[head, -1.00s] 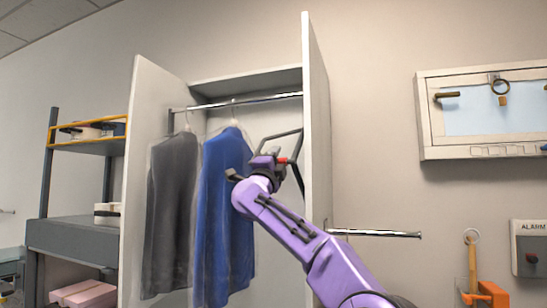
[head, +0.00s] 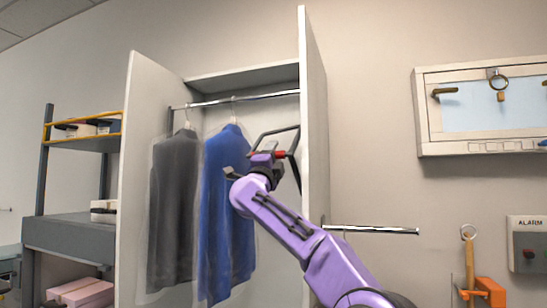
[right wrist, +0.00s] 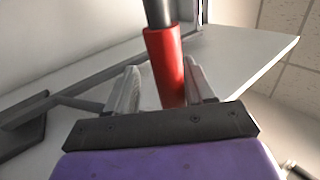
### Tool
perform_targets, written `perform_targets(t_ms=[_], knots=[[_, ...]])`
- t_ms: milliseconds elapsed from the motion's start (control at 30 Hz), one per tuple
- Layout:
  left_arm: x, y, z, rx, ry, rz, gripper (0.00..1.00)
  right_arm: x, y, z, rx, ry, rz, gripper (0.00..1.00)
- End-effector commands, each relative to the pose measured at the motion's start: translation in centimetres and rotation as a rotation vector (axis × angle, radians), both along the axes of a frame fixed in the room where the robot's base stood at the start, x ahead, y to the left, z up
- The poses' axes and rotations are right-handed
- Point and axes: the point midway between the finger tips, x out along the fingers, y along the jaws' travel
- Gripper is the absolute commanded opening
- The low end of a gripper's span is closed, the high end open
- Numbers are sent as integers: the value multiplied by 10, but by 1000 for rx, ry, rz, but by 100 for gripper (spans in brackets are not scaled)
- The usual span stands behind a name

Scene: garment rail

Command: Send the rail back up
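A chrome rail (head: 262,96) runs across the upper part of a tall white open wardrobe (head: 315,120). A grey garment (head: 173,210) and a blue garment (head: 225,220) hang from it. A dark bent pull bar (head: 278,132) with a red grip (head: 281,154) hangs at the right of the garments. My right gripper (head: 272,155) is at the red grip. In the right wrist view the red grip (right wrist: 166,65) passes between the fingers (right wrist: 163,90), close to the right one, with a gap at the left one. My left gripper is not in view.
A shelf unit with boxes (head: 75,225) stands left of the wardrobe. A short chrome bar (head: 375,230) sticks out right of it. A wall cabinet (head: 490,110), an orange hook (head: 488,290) and an alarm box (head: 527,245) are on the right wall.

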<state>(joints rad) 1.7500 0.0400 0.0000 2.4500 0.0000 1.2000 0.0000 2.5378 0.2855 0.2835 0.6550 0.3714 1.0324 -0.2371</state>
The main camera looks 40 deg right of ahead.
Motion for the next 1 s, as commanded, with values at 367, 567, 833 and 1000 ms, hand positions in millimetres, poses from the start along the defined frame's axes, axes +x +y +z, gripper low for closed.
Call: perform_targets(t_ms=[367,567,833,1000], knots=[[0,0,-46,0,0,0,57,-15,26,-31,-1,0,4,51],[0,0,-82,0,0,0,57,-36,58,-55,-2,0,2,51],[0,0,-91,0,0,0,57,-46,75,-60,-1,-1,0,51],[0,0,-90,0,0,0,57,-46,75,-59,-1,-1,0,51]])
